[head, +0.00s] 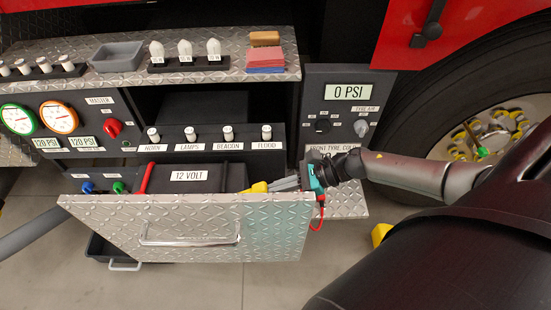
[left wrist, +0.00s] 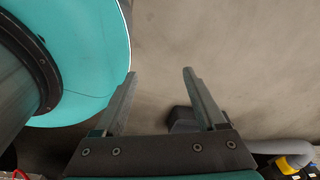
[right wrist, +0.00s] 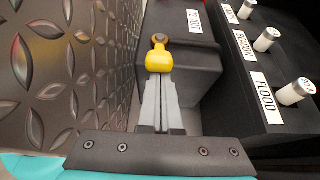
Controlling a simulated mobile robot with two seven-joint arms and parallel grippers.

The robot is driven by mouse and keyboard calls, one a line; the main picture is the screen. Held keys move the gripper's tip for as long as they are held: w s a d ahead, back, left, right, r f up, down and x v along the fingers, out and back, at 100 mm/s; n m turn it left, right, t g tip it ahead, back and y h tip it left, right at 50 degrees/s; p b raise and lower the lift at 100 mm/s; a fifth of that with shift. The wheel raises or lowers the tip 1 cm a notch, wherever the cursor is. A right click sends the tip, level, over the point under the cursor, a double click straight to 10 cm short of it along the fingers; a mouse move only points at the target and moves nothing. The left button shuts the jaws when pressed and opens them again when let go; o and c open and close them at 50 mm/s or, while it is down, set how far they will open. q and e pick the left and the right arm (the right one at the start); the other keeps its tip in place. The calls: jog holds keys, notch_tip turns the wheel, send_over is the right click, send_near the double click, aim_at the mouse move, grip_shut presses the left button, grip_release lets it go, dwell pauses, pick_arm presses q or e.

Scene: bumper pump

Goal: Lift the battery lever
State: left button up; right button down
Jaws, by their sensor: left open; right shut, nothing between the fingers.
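The 12 VOLT battery box (head: 190,178) sits in the open drawer (head: 190,218). A yellow knob-like piece (right wrist: 159,60), possibly the lever's handle, is at the box's near end; it also shows in the head view (head: 254,188). My right gripper (right wrist: 161,82) is shut and empty, its fingertips at the yellow piece, touching or nearly so; it comes in from the right in the head view (head: 273,185). A red bar (head: 146,178) stands left of the box. My left gripper (left wrist: 156,72) is open and empty over plain floor.
The drawer's patterned wall (right wrist: 75,60) is close left of my right gripper. The switch panel (head: 215,143) with HORN, LAMPS, BEACON and FLOOD knobs is above the battery. A red cable (head: 319,212) hangs at the drawer's right end. A black bin (head: 110,250) is below.

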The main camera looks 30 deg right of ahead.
aim_at(266, 185)
jog(key=shift+w+a+r+h+p, duration=0.15)
jog(key=shift+w+a+r+p, duration=0.1)
jog(key=shift+r+p, duration=0.45)
jog(key=shift+w+a+r+h+p, duration=0.15)
jog(key=shift+a+r+p, duration=0.1)
jog(key=shift+r+p, duration=0.45)
pick_arm(q)
jog(key=shift+g, duration=0.4)
jog(key=s+r, duration=0.1)
jog(key=s+d+r, duration=0.1)
jog(key=s, duration=0.1)
jog(key=s+d, duration=0.1)
jog(key=shift+s+d+r, duration=0.2)
jog(key=shift+s+r, duration=0.1)
jog(key=shift+r, duration=0.1)
pick_arm(e)
jog(key=shift+a+r, duration=0.1)
jog(key=shift+r, duration=0.1)
pick_arm(q)
jog(key=shift+d, duration=0.1)
pick_arm(e)
jog(key=shift+w+r, duration=0.1)
jog(key=shift+r, duration=0.05)
pick_arm(q)
jog(key=shift+s, duration=0.1)
notch_tip(266, 185, up, 3)
jog(key=p, duration=0.3)
pick_arm(e)
jog(key=v, duration=1.5)
